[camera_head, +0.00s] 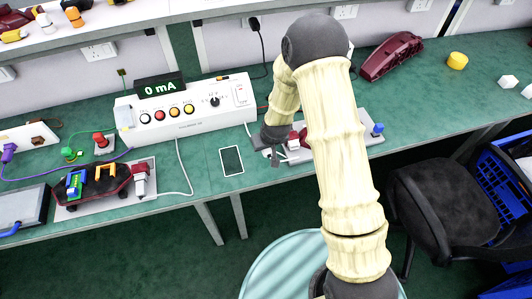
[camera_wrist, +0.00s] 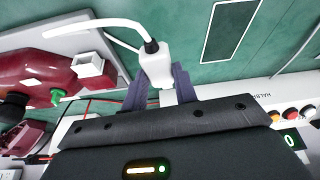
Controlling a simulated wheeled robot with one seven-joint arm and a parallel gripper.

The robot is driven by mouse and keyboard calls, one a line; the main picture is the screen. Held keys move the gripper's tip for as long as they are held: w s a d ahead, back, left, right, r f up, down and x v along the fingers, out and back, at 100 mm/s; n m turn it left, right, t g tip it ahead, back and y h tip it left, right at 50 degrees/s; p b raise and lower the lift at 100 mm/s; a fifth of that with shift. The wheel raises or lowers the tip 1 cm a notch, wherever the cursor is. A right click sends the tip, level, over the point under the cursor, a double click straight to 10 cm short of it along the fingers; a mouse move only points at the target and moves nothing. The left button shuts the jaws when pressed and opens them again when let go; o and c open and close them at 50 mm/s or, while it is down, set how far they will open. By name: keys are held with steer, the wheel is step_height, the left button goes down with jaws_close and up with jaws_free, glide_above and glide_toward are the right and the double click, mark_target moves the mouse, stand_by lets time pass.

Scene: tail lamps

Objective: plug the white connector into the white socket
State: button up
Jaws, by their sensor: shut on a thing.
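My gripper (camera_wrist: 160,80) is shut on the white connector (camera_wrist: 156,62), whose white cable trails up and left in the wrist view. The white socket (camera_wrist: 93,68) is a square opening beside the red tail lamp (camera_wrist: 40,80), left of the connector. A clear gap separates connector and socket. In the head view my gripper (camera_head: 274,152) is low over the bench, just left of the red tail lamp (camera_head: 298,137) on its grey plate. The connector is too small to make out clearly there.
A white meter box (camera_head: 190,110) with a "0 mA" display (camera_head: 160,88) stands behind on the green bench. A dark flat panel (camera_head: 231,160) lies left of my gripper. A green plug (camera_wrist: 58,96) sits on the lamp.

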steer(key=shift+r, duration=1.65)
steer(key=shift+o, duration=1.3)
steer(key=shift+c, duration=1.4)
steer(key=d+f+m, duration=0.1)
steer(key=d, duration=0.4)
steer(key=d+f+m+h, duration=0.1)
steer(key=d, duration=0.4)
steer(key=d+f+m, duration=0.1)
steer(key=d+m, duration=0.1)
steer(key=d, duration=0.3)
steer(key=shift+d+f+h, duration=0.2)
steer(key=shift+f+h, duration=0.2)
steer(key=shift+w+a, duration=0.1)
